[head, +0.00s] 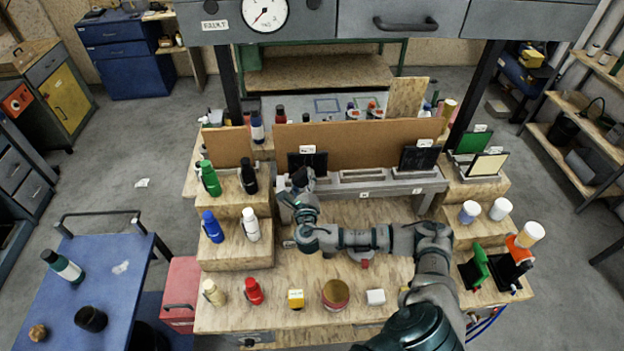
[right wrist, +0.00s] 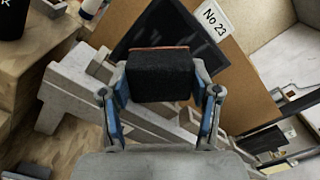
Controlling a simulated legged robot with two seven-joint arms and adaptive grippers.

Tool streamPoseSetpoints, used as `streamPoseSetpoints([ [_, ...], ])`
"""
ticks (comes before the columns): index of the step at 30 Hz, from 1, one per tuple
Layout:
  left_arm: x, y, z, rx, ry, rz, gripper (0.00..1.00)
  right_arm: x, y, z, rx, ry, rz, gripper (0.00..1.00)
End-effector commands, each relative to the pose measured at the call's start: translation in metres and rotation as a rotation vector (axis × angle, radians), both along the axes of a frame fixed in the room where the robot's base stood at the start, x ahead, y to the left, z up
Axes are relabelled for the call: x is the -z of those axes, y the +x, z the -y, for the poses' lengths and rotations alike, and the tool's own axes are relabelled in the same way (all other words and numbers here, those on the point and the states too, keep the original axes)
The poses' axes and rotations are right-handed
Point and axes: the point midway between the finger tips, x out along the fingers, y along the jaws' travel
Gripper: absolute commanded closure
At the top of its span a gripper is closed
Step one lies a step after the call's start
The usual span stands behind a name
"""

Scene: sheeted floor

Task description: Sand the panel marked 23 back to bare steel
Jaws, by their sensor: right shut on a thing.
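The panel marked No 23 (right wrist: 237,66) is dark across its visible face, in a tilted right wrist view. It appears to be the left dark panel (head: 319,161) on the bench rack in the head view, where its label is too small to read. My right gripper (right wrist: 160,92) is shut on a black sanding block (right wrist: 160,78) with a reddish-brown far edge. The block overlaps the panel's lower part in view; I cannot tell whether they touch. In the head view my right gripper (head: 299,186) is in front of the panel and partly covers it. My left gripper is not in view.
Another dark panel (head: 419,158) stands at the rack's right end. A brown board (head: 355,143) rises behind the rack (head: 375,182). Bottles stand on wooden steps at left; a tin (head: 335,293) and small blocks line the bench front. A gauge (head: 265,14) hangs above.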

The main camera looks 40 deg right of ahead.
Motion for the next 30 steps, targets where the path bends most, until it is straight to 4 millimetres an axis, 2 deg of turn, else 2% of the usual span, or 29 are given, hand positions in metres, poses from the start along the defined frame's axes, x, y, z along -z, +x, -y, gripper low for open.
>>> streamPoseSetpoints([
  [6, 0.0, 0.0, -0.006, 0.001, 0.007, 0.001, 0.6, 0.001, 0.003, -0.004, -0.001, 0.004, 0.001, 0.76],
  [15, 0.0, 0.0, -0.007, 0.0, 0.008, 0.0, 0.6, 0.001, 0.017, -0.029, -0.001, 0.004, 0.0, 0.76],
  [21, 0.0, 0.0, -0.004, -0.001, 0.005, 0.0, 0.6, 0.0, 0.021, -0.036, 0.0, 0.002, 0.001, 0.76],
  [30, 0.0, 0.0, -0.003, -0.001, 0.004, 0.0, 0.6, -0.017, 0.019, -0.037, 0.001, 0.002, 0.002, 0.76],
])
